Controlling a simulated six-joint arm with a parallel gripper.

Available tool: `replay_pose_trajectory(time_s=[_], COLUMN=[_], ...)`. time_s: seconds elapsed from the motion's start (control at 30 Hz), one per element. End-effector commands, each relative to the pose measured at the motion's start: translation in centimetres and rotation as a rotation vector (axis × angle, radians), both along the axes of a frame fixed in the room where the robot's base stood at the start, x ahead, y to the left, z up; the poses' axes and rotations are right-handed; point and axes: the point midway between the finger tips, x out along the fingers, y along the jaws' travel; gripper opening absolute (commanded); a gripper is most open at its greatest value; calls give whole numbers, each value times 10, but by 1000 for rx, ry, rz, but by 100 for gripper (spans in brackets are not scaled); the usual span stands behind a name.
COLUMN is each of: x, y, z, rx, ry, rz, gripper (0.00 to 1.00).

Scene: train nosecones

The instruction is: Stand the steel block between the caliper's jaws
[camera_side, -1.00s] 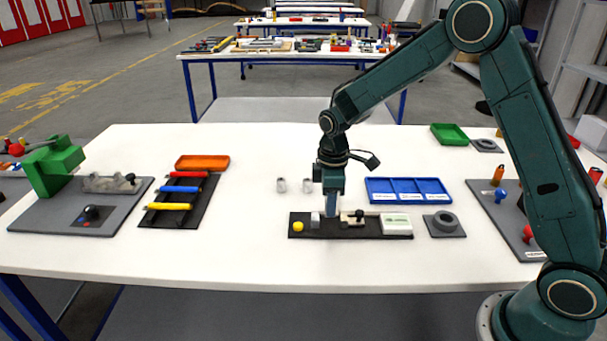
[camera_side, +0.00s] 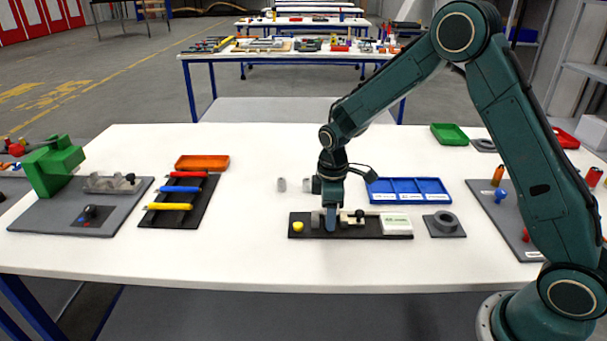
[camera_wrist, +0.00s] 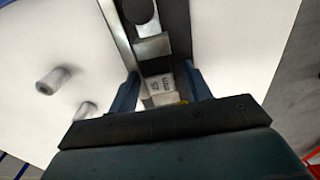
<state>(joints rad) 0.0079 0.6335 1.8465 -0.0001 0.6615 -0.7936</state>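The caliper is on a black board (camera_side: 372,236) on the white table. Its grey upright part with a pale top (camera_side: 315,220) stands at the left, and its beige part (camera_side: 347,219) at the right. My gripper (camera_side: 330,228) points straight down between these two parts, low at the board. In the wrist view its two blue fingers (camera_wrist: 160,76) stand apart, with a grey piece (camera_wrist: 156,68) and a pale face marked "15 mm" (camera_wrist: 160,87) in the gap. I cannot tell whether the grey piece is the steel block or whether the fingers touch it.
A yellow knob (camera_side: 298,227) is at the board's left end and a white box (camera_side: 396,222) at its right. Two small grey cylinders (camera_wrist: 54,80) stand behind the board. A blue tray (camera_side: 410,190) lies behind right.

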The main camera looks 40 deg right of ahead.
Motion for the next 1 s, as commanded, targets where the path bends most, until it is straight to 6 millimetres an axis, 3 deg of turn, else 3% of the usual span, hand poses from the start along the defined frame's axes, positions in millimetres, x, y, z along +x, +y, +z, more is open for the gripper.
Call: replay_pose_trajectory(time_s=[0.27, 0.47, 1.0], x=[0, 1, 1], y=[0, 0, 0], z=[3, 17, 99], rx=[0, 0, 0], ry=[0, -3, -4], rz=[0, 0, 0], gripper=[49, 49, 49])
